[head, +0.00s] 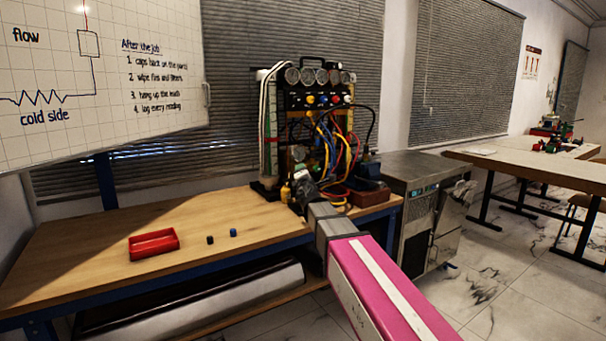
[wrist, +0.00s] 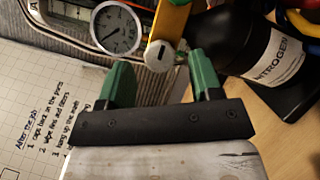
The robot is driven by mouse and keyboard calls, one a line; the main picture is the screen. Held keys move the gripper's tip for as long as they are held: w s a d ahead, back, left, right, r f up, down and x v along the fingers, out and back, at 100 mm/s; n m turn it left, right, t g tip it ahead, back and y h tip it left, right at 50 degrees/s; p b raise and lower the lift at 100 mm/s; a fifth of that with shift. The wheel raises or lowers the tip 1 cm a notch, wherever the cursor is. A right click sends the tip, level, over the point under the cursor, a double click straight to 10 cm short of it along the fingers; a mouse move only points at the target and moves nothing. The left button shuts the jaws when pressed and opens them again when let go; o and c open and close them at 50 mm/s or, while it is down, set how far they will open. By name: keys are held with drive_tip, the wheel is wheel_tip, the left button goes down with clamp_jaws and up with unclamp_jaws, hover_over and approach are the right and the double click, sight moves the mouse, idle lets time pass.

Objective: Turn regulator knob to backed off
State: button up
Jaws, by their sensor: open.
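In the wrist view, a round pale-grey knob (wrist: 160,55) with a dark line across its face sits at the end of a yellow bar (wrist: 169,22). It looks like the regulator knob. My gripper (wrist: 160,68) has two green fingers spread apart, with the knob in line with the gap between them. I see a gap on each side of the knob; its depth relative to the fingertips is hard to tell. A white dial gauge (wrist: 117,28) is just left of the knob. In the head view, the gauge rig (head: 318,98) stands on the bench; my gripper's fingers cannot be made out there.
A black bottle marked NITROGEN (wrist: 278,55) stands close to the right finger. Coloured hoses (head: 340,150) hang on the rig. A red tray (head: 153,244), a black cap (head: 210,240) and a blue cap (head: 233,232) lie on the wooden bench (head: 90,250), whose left part is clear.

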drive_tip(key=v, duration=0.8)
drive_tip(key=shift+s, duration=0.2)
